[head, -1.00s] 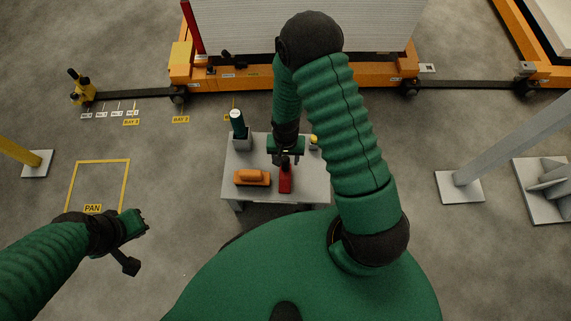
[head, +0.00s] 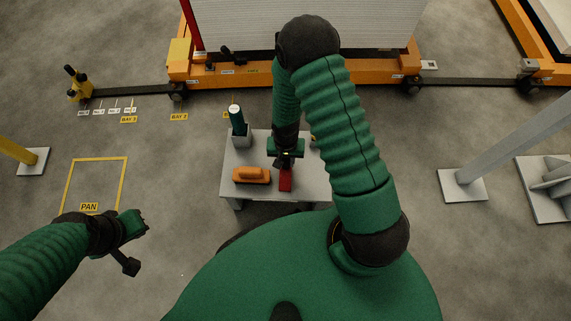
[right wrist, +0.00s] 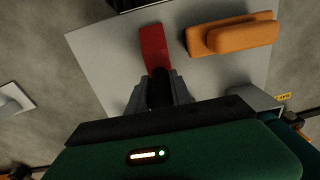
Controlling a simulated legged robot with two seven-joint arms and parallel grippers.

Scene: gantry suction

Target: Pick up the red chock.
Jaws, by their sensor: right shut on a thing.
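The red chock (head: 286,183) is on the small grey table (head: 232,192) in front of me. In the right wrist view it is a red block (right wrist: 153,45) with a dark, rounded part at its near end. My right gripper (head: 285,162) is above the chock's far end in the head view. In the right wrist view its fingers (right wrist: 160,80) are shut around the dark part. I cannot tell whether the chock touches the tabletop. My left gripper (head: 135,224) is over the floor at the left, away from the table; its jaw opening is unclear.
An orange block with a raised grip (head: 252,175) lies just left of the chock. A grey holder (head: 240,140) with a green, white-topped item stands at the table's back left. An orange gantry frame (head: 300,72) runs behind the table.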

